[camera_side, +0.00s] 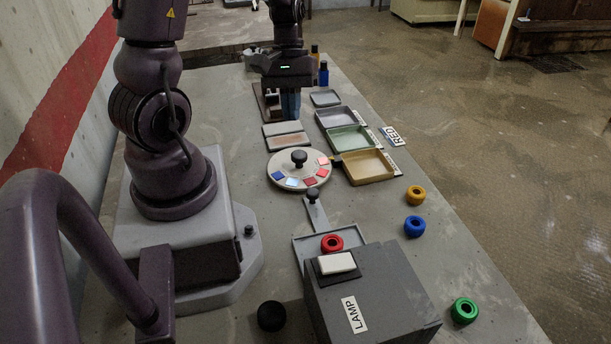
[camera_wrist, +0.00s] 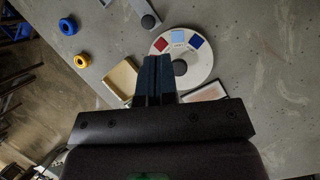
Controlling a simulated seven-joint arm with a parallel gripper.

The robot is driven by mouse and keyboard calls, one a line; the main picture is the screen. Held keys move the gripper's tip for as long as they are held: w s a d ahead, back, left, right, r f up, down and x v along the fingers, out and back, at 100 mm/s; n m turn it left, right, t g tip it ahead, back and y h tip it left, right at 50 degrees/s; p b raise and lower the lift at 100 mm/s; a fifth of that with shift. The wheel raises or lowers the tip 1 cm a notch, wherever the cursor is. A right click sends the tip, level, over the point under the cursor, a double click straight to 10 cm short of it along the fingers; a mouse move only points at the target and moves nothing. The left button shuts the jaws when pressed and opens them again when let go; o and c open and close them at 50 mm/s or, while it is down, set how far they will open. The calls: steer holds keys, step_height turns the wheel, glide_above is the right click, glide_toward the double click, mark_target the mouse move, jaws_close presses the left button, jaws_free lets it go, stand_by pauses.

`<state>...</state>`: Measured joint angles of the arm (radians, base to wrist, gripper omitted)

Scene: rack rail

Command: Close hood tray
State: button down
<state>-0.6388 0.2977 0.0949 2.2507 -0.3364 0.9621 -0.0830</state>
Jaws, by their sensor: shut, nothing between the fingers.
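The hood is a dark grey box (camera_side: 385,295) labelled LAMP at the front of the table. A grey tray (camera_side: 299,251) sticks out from its far side, pulled out, with a red ring (camera_side: 332,243) in it. A flat handle with a black knob (camera_side: 313,195) extends from the tray away from the hood. The knob also shows at the top of the wrist view (camera_wrist: 149,21). My gripper (camera_side: 290,118) is shut and empty, pointing down beyond the round disc, well apart from the handle. Its blue fingers (camera_wrist: 157,60) show in the wrist view. The hood's inside is hidden.
A round disc (camera_side: 299,168) with coloured tiles and a black knob stands between my gripper and the tray handle. Open trays, including a tan one (camera_side: 367,167), line the right. Yellow (camera_side: 416,195), blue (camera_side: 414,226) and green (camera_side: 464,310) rings lie near the right edge.

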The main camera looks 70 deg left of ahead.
mark_target(328, 238)
steer(key=a+f+n+h, duration=0.1)
steer(key=f+n, duration=0.1)
steer(key=a+f+n+t+h, duration=0.1)
steer(key=f+n, duration=0.2)
steer(key=w+a+f+n+t+h, duration=0.1)
steer(key=f+n, duration=0.1)
steer(key=f, duration=0.1)
steer(key=shift+a+n, duration=0.25)
steer(key=shift+n, duration=0.05)
steer(key=x, duration=0.9)
steer(key=shift+w+d+f, duration=0.1)
steer(key=shift+d+f, duration=0.05)
steer(key=shift+d, duration=0.1)
steer(key=d, duration=1.3)
steer(key=shift+d, duration=0.1)
steer(key=shift+d, duration=0.1)
